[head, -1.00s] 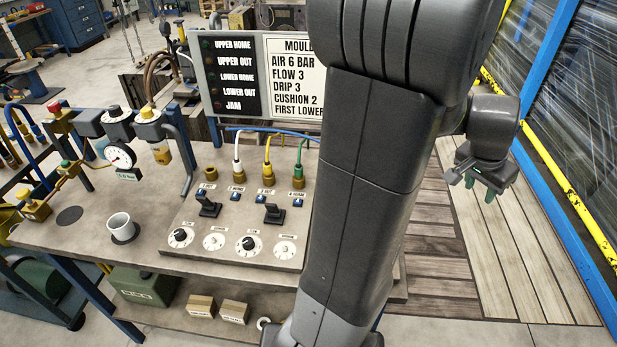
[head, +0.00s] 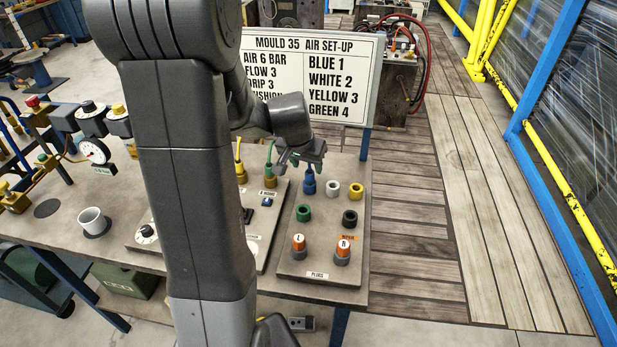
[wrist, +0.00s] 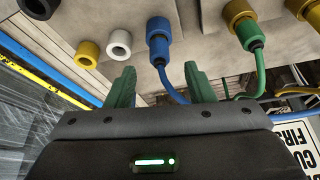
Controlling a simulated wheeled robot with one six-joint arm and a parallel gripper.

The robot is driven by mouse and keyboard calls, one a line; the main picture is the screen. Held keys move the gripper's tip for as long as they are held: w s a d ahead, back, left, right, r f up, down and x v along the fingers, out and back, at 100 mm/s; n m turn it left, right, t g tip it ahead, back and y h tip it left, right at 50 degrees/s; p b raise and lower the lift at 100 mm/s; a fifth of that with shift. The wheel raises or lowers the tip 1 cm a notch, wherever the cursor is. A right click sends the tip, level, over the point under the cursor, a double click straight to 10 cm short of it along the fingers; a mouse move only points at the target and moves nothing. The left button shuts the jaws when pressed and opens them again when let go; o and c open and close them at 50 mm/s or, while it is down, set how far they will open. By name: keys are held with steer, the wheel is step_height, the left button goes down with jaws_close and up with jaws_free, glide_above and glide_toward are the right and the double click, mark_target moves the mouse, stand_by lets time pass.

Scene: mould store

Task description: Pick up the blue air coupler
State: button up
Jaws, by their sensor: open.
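The blue air coupler (head: 309,186) stands upright at the back left of the plugs board (head: 290,268). In the wrist view the blue coupler (wrist: 158,44) is at upper middle, with its blue hose running down between my fingers. My gripper (head: 305,163) is just above it in the head view, open and empty. In the wrist view the green fingertips of my gripper (wrist: 160,78) lie to either side of the hose, with the coupler body beyond them. I cannot tell whether a finger touches the hose.
A white ring (head: 333,188) and a yellow ring (head: 356,191) stand to the coupler's right. A green ring (head: 304,213) and a black ring (head: 350,218) are nearer. A green coupler (head: 269,175) with its hose is close on the left. The sign (head: 310,85) rises behind.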

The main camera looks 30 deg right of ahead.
mark_target(309, 171)
steer(key=shift+p+x, duration=0.6)
steer(key=shift+x, duration=2.35)
jaws_close()
